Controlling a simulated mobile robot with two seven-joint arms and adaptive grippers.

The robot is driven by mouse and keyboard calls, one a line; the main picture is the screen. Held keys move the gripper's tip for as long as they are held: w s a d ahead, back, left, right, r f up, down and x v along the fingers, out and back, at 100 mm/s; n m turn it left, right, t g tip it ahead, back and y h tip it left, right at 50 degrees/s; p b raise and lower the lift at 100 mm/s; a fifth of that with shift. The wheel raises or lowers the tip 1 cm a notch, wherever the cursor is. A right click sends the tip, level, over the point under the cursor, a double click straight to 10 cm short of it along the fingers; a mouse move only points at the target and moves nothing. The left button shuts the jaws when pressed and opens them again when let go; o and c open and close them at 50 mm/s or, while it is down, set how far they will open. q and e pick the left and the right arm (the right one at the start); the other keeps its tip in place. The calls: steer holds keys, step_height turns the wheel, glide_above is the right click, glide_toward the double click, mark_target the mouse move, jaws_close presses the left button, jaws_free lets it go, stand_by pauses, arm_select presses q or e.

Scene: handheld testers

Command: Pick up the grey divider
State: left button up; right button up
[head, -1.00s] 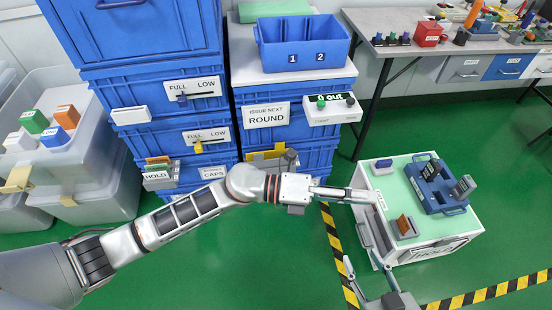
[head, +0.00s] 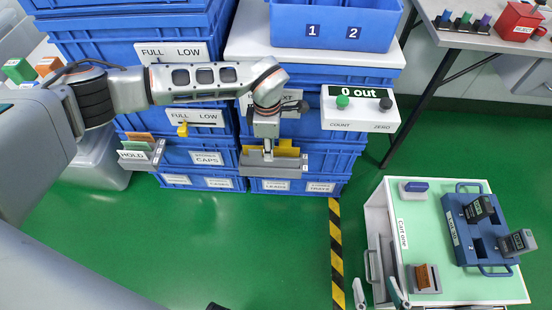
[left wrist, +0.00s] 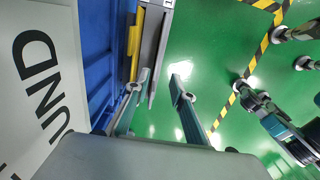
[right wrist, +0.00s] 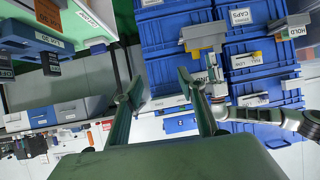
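A grey holder (head: 272,168) with a yellow divider (head: 288,151) hangs on the front of the right blue stack. My left gripper (head: 268,152) is at this holder, pointing down. In the left wrist view its fingers (left wrist: 162,82) are apart, with the near one beside the yellow divider (left wrist: 134,45) and the grey holder edge (left wrist: 150,50) reaching between them. I cannot tell the grey divider from the grey holder here; the gripper covers part of it. My right gripper (head: 377,293) is low beside the cart; its fingers (right wrist: 160,85) are open and empty in the right wrist view.
A HOLD holder (head: 141,155) with orange and green dividers is to the left. A counter box (head: 360,110) projects at the right. The cart (head: 430,240) carries a blue tester rack (head: 470,240). Green floor (head: 210,235) lies clear in front.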

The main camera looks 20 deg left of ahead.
mark_target(271, 168)
arm_select(q)
step_height(271, 168, down, 3)
steer(key=shift+a+r+b, duration=0.15)
steer(key=shift+b, duration=0.35)
steer(key=shift+f, duration=0.6)
steer(key=f, duration=0.1)
steer(key=f+b, duration=0.2)
steer(key=f, duration=0.1)
steer(key=shift+w+d, duration=0.15)
steer(key=shift+d, duration=0.1)
steer(key=shift+w+f+b, duration=0.1)
steer(key=shift+w+b, duration=0.05)
steer(key=shift+b, duration=0.2)
steer(key=shift+w+r, duration=0.15)
steer(key=shift+r, duration=0.15)
jaws_close()
arm_select(e)
steer(key=a+m, duration=0.1)
steer(key=a, duration=0.1)
steer(key=a+m, duration=0.1)
steer(key=shift+s+a+r+m+t+y, duration=0.2)
steer(key=shift+a+m+t+y, duration=0.1)
steer(key=shift+a+y, duration=0.1)
